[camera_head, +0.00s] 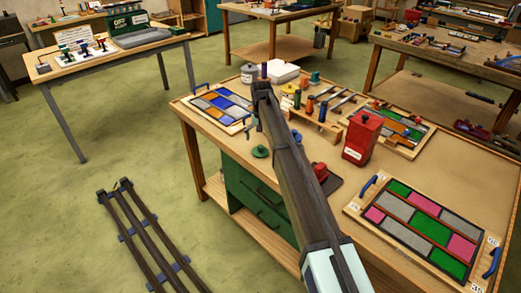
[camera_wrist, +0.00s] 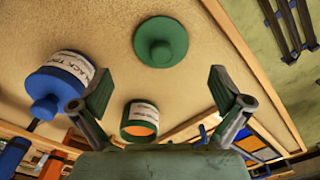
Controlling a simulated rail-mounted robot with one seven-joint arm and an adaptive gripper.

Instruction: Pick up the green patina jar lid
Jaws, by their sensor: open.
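The green patina jar lid (camera_head: 260,151) lies on the tabletop near its left front edge in the head view. In the wrist view the round green lid (camera_wrist: 160,43) shows its central knob and lies beyond the fingertips, apart from them. My gripper (camera_wrist: 163,86) is open and empty, with its two fingers spread wide. In the head view my gripper (camera_head: 260,103) hangs above the table, farther back than the lid. An open green jar (camera_wrist: 140,121) with a pale label and an orange inside shows between the fingers; I cannot make it out in the head view.
A blue-topped labelled jar (camera_wrist: 60,82) stands beside the left finger in the wrist view. A glass panel (camera_head: 221,105), a red box (camera_head: 362,135) and a rack of tools (camera_head: 318,125) share the table (camera_head: 450,150). Bare tabletop surrounds the lid.

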